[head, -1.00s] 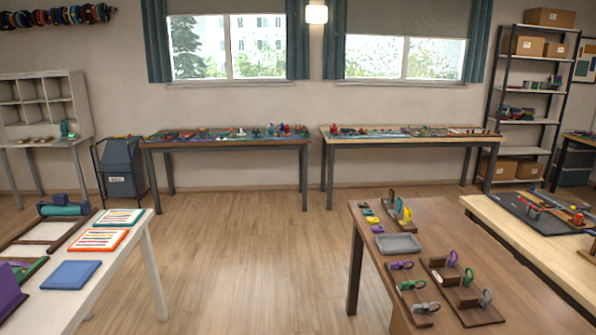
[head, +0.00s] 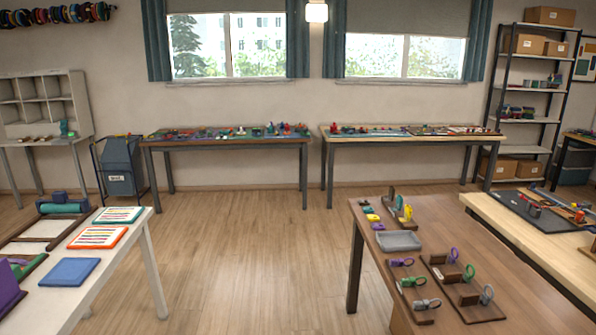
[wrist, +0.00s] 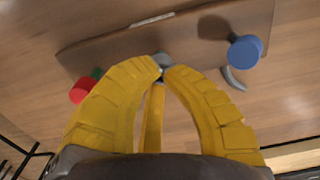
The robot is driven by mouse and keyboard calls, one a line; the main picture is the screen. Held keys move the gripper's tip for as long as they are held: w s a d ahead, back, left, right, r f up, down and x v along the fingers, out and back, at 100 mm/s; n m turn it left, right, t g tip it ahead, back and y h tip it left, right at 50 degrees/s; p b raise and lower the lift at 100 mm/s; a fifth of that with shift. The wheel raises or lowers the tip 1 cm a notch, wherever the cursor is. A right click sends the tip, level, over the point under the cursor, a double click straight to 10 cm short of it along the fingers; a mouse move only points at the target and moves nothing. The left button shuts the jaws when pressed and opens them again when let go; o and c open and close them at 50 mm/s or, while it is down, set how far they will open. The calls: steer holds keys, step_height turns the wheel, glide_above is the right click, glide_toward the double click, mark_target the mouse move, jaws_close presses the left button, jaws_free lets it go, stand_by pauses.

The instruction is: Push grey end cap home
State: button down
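My gripper (wrist: 162,72) shows in the wrist view, its yellow fingers bowed and their tips almost together. A small grey piece (wrist: 160,60), perhaps the grey end cap, shows just at the tips, mostly hidden by them. I cannot tell whether the tips touch it, and they do not clearly grip it. A brown board (wrist: 110,48) lies behind it. A blue round knob (wrist: 245,50) and a grey curved piece (wrist: 234,79) are to the right. My gripper is not in the head view.
A red cylinder (wrist: 83,91) with a green part is left of the fingers. In the head view, a brown table (head: 440,212) at right holds a grey tray (head: 398,241) and boards with coloured loops. A white table (head: 120,255) stands at left, with open floor between.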

steer(key=shift+r, duration=0.1)
steer(key=shift+r+p, duration=2.75)
steer(key=shift+r, duration=1.2)
